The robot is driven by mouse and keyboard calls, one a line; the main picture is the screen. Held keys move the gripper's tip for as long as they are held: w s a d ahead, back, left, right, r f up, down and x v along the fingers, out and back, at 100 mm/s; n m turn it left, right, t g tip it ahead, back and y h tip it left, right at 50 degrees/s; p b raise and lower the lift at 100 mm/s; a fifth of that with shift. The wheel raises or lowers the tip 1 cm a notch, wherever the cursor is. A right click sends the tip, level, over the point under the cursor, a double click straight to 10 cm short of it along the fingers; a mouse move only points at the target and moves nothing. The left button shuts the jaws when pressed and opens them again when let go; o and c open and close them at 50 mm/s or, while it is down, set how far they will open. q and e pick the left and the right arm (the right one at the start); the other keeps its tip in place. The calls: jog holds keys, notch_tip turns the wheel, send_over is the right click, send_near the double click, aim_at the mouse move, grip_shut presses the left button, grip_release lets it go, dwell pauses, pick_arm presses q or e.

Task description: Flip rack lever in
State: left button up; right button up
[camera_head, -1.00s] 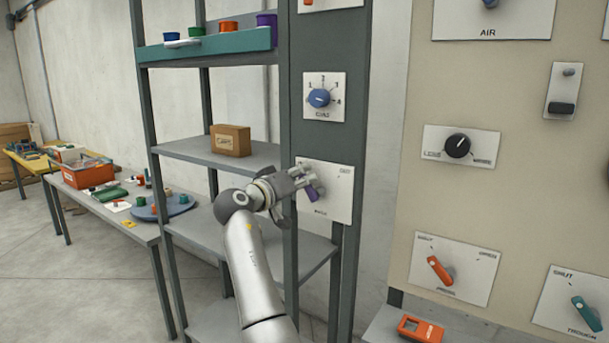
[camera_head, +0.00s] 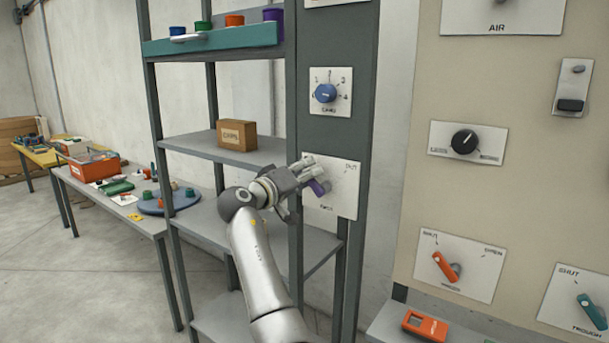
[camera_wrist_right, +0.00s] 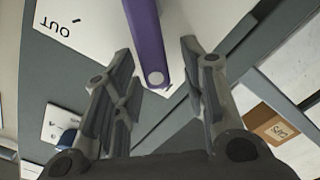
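The rack lever is the purple lever (camera_head: 320,187) on a white plate (camera_head: 344,190) fixed to the grey post. In the right wrist view the purple lever (camera_wrist_right: 147,38) comes down from the top edge, and its rounded end lies between my fingers. The plate (camera_wrist_right: 82,18) shows the word OUT there. My right gripper (camera_head: 309,172) is at the lever. In the wrist view my right gripper (camera_wrist_right: 158,62) is open, one finger on each side of the lever, with gaps on both sides. In the head view the gripper hides part of the lever and plate. My left gripper is not in view.
A blue knob (camera_head: 326,93) sits above on the same post. Shelves with a cardboard box (camera_head: 236,134) stand left of it. A beige panel (camera_head: 409,215) with knobs and levers is at right. A table (camera_head: 147,228) with several objects stands at far left.

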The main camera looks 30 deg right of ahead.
jog(key=v, duration=1.2)
jog(key=shift+f, duration=0.1)
